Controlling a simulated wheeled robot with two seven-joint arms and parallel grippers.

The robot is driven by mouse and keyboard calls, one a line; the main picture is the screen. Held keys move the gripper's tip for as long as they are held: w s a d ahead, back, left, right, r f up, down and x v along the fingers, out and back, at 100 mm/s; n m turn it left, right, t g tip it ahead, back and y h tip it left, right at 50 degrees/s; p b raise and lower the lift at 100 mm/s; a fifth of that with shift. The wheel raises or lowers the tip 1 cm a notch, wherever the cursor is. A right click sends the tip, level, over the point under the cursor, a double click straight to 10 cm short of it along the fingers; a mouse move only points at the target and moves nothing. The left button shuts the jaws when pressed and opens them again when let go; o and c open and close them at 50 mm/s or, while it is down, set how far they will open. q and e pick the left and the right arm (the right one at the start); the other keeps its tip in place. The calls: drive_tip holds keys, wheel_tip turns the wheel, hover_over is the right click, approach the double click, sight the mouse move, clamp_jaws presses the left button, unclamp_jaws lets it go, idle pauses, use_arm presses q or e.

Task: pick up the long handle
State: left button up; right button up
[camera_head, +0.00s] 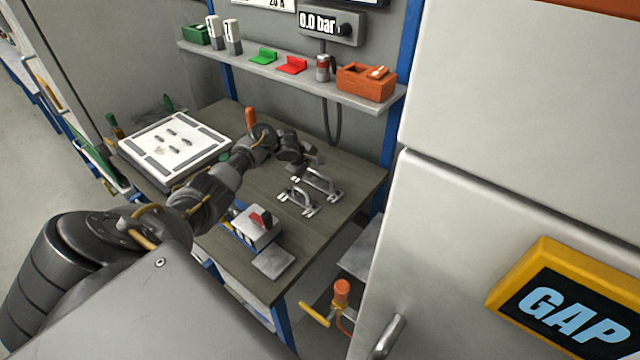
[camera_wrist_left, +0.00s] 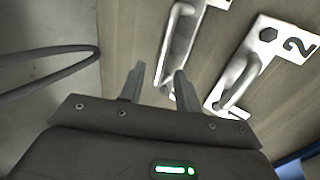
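Two metal handles with plate feet lie on the workbench. The farther one looks longer, so I take it as the long handle (camera_head: 320,178); it also shows at the top of the left wrist view (camera_wrist_left: 175,48), partly cut off. The shorter handle (camera_head: 297,198) lies in front of it; in the left wrist view it is the one (camera_wrist_left: 237,82) on a plate marked 2. My left gripper (camera_head: 313,160) is over the bench just behind the long handle. In the left wrist view its fingers (camera_wrist_left: 158,80) are apart with nothing held, the right fingertip close to the long handle. Contact cannot be told.
A white tray (camera_head: 215,138) with small parts sits left on the bench. A grey box with a red switch (camera_head: 262,220) and a flat plate (camera_head: 273,263) are at the front. A shelf (camera_head: 330,92) runs above the back; a black cable (camera_wrist_left: 50,62) hangs nearby.

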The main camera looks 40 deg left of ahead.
sight(316, 173)
use_arm(q)
drive_tip(key=shift+d+b+x, duration=0.15)
drive_tip(key=shift+b+x, duration=0.05)
drive_tip(key=shift+x, duration=1.1)
drive_tip(key=shift+d+b+x, duration=0.15)
drive_tip(key=shift+b+x, duration=0.05)
drive_tip(key=shift+x, duration=1.05)
clamp_jaws()
